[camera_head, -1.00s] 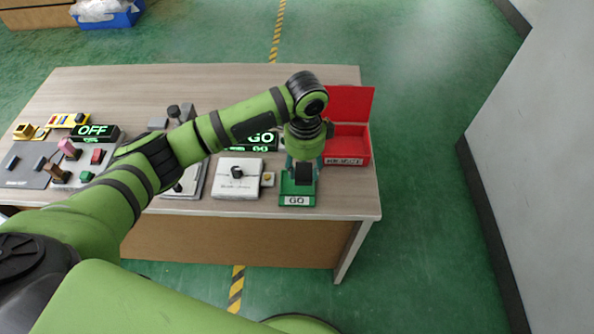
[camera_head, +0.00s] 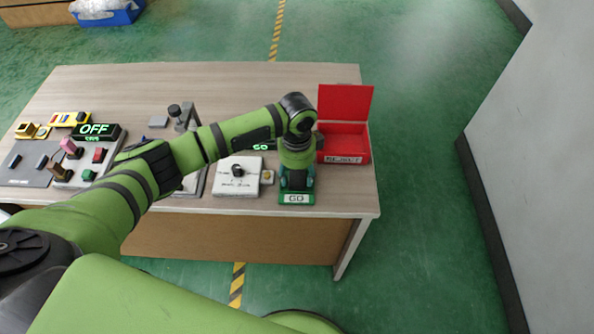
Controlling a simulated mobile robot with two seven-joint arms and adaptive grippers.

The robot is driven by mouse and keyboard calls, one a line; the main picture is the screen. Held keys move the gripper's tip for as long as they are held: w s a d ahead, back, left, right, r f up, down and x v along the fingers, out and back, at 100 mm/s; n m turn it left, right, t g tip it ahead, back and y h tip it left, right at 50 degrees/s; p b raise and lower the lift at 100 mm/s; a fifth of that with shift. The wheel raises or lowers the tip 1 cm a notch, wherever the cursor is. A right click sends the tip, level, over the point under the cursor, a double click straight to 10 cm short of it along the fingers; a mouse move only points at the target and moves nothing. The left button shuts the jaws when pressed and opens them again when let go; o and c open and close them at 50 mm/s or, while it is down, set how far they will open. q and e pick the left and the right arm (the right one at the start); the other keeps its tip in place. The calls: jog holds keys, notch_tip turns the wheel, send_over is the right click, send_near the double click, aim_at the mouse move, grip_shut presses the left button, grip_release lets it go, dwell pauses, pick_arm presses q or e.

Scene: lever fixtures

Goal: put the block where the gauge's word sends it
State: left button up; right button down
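My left gripper (camera_head: 297,181) points down over the green tray labelled GO (camera_head: 296,198) at the table's front right. Its fingers are small and dark against the tray, and I cannot tell whether they are open or shut. No block can be made out; the gripper and wrist hide much of the tray. The gauge's display (camera_head: 260,147) shows green GO lettering, now mostly covered by my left forearm. A red open box (camera_head: 345,156) with a raised lid and a white label stands behind and right of the tray. My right gripper is not in view.
A white fixture with a black knob (camera_head: 237,178) stands left of the tray, with a small yellowish piece (camera_head: 267,177) at its side. A second display reads OFF (camera_head: 96,131) among levers and buttons at the left. The table's right edge is near the red box.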

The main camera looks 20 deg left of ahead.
aim_at(297, 177)
pick_arm(q)
jog(key=shift+r, duration=0.1)
notch_tip(297, 177, up, 12)
jog(key=b, duration=0.1)
dwell(0.6)
